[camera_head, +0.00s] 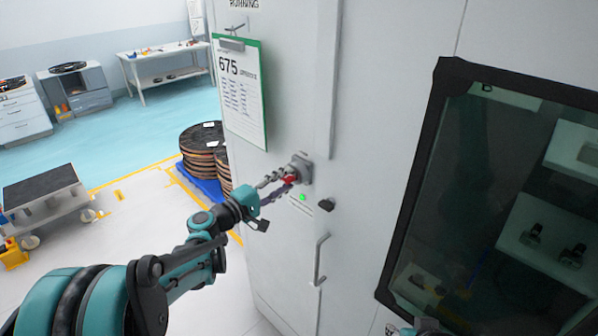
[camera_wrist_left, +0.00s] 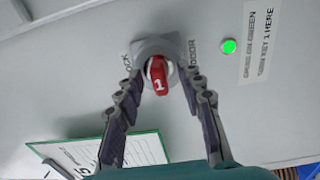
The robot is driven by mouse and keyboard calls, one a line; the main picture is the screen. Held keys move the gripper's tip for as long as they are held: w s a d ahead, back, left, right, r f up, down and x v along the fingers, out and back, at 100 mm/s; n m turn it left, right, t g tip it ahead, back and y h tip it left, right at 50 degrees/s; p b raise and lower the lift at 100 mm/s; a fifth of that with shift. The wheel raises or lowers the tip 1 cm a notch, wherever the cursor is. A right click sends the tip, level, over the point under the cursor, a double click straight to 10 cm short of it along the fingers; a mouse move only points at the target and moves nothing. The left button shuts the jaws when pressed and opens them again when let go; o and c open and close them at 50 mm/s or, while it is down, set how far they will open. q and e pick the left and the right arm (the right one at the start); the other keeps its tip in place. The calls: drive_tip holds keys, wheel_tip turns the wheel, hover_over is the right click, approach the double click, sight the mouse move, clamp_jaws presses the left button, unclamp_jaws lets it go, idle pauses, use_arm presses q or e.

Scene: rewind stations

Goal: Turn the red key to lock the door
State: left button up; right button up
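In the head view the key (camera_head: 291,179) is partly hidden by my left gripper (camera_head: 281,181). In the left wrist view my left gripper (camera_wrist_left: 162,76) is open. Its two fingers stand on either side of the key, with visible gaps to it, and the tips are near the housing.
A green light (camera_head: 303,197) glows beside the lock. A black knob (camera_head: 326,205) and a bar handle (camera_head: 319,260) are lower right. A clipboard (camera_head: 240,90) hangs upper left. A dark-framed window (camera_head: 500,200) is at right. Stacked reels (camera_head: 203,150) stand behind.

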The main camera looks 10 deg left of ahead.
use_arm(q)
clamp_jaws()
drive_tip(key=n, duration=0.4)
drive_tip(key=shift+s+n+b, duration=0.1)
drive_tip(key=shift+n+b, duration=0.25)
drive_tip(key=shift+n, duration=1.05)
